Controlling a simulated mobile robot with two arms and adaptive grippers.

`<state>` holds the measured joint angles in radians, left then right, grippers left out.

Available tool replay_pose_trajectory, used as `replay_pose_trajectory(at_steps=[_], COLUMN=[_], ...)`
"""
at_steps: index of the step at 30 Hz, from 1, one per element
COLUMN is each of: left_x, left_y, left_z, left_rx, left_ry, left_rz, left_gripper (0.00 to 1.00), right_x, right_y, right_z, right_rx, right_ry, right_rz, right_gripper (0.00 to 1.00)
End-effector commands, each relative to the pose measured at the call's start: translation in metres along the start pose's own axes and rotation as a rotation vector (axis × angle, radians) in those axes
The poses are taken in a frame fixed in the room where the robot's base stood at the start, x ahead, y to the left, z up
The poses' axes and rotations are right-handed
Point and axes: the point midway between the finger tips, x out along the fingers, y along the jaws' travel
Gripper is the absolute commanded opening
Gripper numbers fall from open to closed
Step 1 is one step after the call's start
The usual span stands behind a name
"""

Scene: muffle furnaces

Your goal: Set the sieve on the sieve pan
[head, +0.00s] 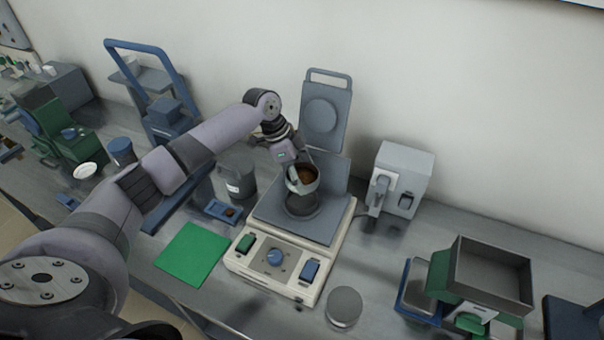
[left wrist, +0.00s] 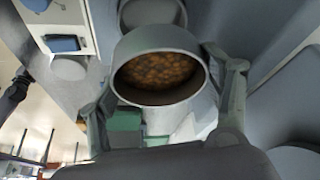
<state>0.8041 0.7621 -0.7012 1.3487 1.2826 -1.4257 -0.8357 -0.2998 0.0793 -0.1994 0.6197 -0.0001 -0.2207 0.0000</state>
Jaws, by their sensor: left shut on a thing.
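The sieve (head: 292,184) is a round grey ring with brown grainy material inside. My left gripper (head: 300,174) is shut on its sides and holds it above the shaker. In the left wrist view the sieve (left wrist: 160,45) sits between the two fingers of my left gripper (left wrist: 163,78), with its opening facing the camera. The sieve pan (head: 302,206), a dark grey round dish, stands on the shaker's grey plate just below the sieve. It seems apart from the sieve, though the exact gap is hard to tell. The pan's rim (left wrist: 150,12) shows partly behind the sieve. My right gripper is out of view.
The white shaker (head: 262,283) has a blue knob and a raised grey back plate (head: 322,115). A round grey disc (head: 344,306) lies in front right. A green mat (head: 193,250) and a grey mug (head: 238,177) are left, a grey-white device (head: 405,170) right.

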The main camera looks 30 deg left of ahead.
Motion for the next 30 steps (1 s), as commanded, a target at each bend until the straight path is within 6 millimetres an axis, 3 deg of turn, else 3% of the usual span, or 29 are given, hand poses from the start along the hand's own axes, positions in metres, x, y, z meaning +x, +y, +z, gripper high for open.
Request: replay_pose_trajectory(at_steps=[14, 30], left_x=[0.032, 0.038], left_y=[0.0, 0.0], left_z=[0.013, 0.015], left_rx=[0.0, -0.001], left_ry=[0.0, 0.001], left_rz=[-0.002, -0.001], left_gripper=[0.41, 0.41], right_x=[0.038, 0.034], right_y=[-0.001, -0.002], right_z=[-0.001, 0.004], right_rx=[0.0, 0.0], right_ry=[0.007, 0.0], right_rz=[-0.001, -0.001], right_gripper=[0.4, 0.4])
